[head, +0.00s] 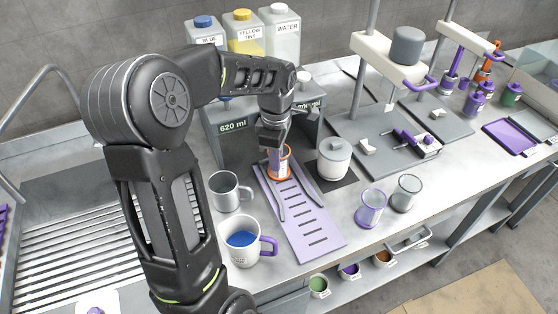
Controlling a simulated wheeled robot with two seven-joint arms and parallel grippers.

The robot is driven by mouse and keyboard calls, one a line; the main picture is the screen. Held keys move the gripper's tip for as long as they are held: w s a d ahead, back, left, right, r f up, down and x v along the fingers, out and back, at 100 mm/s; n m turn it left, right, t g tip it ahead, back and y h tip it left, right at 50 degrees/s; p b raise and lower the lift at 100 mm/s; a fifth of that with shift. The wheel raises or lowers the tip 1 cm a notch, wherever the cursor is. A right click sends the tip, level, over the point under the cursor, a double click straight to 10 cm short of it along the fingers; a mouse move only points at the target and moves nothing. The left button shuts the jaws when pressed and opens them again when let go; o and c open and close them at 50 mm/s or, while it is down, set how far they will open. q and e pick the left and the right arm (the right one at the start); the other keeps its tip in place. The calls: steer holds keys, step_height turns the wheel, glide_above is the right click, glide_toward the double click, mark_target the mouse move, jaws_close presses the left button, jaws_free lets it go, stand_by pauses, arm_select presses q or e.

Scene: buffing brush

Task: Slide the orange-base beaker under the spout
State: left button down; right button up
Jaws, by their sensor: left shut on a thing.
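The orange-base beaker (279,168) stands upright at the back end of a purple slotted tray (316,240), in front of the grey dispenser (232,128) marked 620 ml. My left gripper (277,147) reaches down from above and is shut on the beaker, hiding its upper part. The spout above the beaker is hidden behind my left arm, so I cannot tell how they line up. My right gripper is not in view.
A metal mug (226,192) and a white mug with blue liquid (240,244) stand left of the tray. A lidded white pot (333,158) stands close on the right. A purple-base beaker (371,208) and a grey-base beaker (405,194) stand farther right.

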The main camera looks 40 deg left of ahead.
arm_select(q)
steer(key=shift+a+r, duration=0.15)
steer(key=shift+a, duration=0.05)
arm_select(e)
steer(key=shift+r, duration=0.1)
arm_select(q)
steer(key=c, duration=1.5)
jaws_free()
steer(key=shift+w, duration=0.1)
steer(key=shift+r, duration=0.1)
steer(key=shift+r, duration=0.1)
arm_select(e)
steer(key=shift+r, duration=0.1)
